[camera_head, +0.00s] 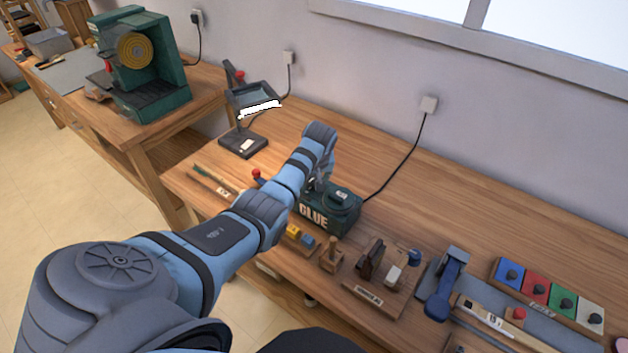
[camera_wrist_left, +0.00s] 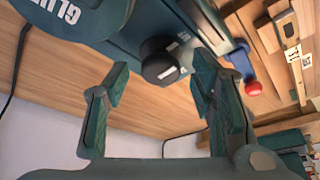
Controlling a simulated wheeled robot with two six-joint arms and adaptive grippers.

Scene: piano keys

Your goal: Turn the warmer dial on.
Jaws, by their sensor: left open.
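The green glue warmer (camera_head: 335,221), marked GLUE, stands on the workbench and is plugged into the wall. In the left wrist view its body (camera_wrist_left: 108,22) fills the top left. Its black round dial (camera_wrist_left: 160,58) with a white mark faces my camera. The dial cannot be made out in the head view. My left gripper (camera_wrist_left: 160,74) is open, its two fingers on either side of the dial in the picture, with visible gaps. Whether the fingertips reach the dial's depth is hard to tell. In the head view this gripper (camera_head: 322,178) is at the warmer's back left, partly hidden by my arm.
A red-tipped lever (camera_wrist_left: 252,88) shows right of the right finger in the wrist view. A black lamp (camera_head: 245,142) stands left of the warmer. Wooden tool holders (camera_head: 375,285) and a coloured block set (camera_head: 548,292) lie to the right. The bench's back right is clear.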

